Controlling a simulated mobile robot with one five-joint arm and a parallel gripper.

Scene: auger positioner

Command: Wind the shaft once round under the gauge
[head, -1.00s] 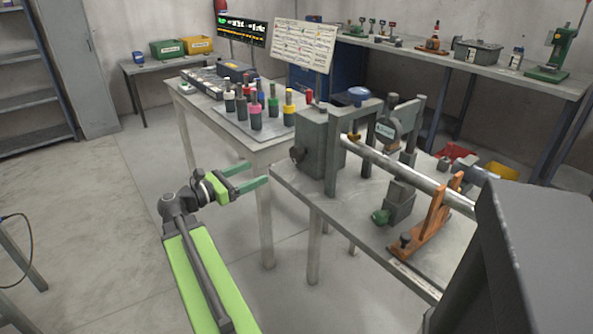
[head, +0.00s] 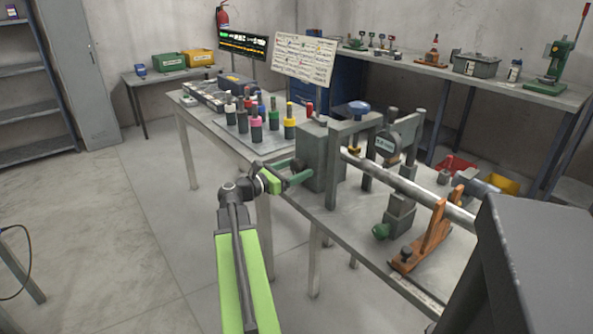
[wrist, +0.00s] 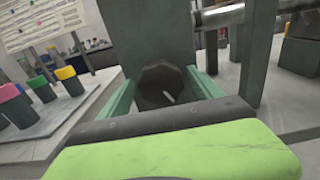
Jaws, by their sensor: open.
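The steel shaft (head: 412,187) runs from the grey headstock block (head: 314,150) towards the lower right, over an orange rest (head: 428,240). The round gauge (head: 387,145) hangs in a grey bracket above the shaft. In the wrist view a dark eight-sided knob (wrist: 158,84) with a pale mark is on the headstock's near face. My gripper (head: 299,172) is open at that face. Its green fingers stand left and right of the knob in the wrist view; I cannot tell whether they touch it. In the head view the gripper mostly hides the knob.
A board of coloured-collar pegs (head: 258,125) stands left of the headstock, on a separate table. A dark grey panel (head: 535,255) fills the lower right.

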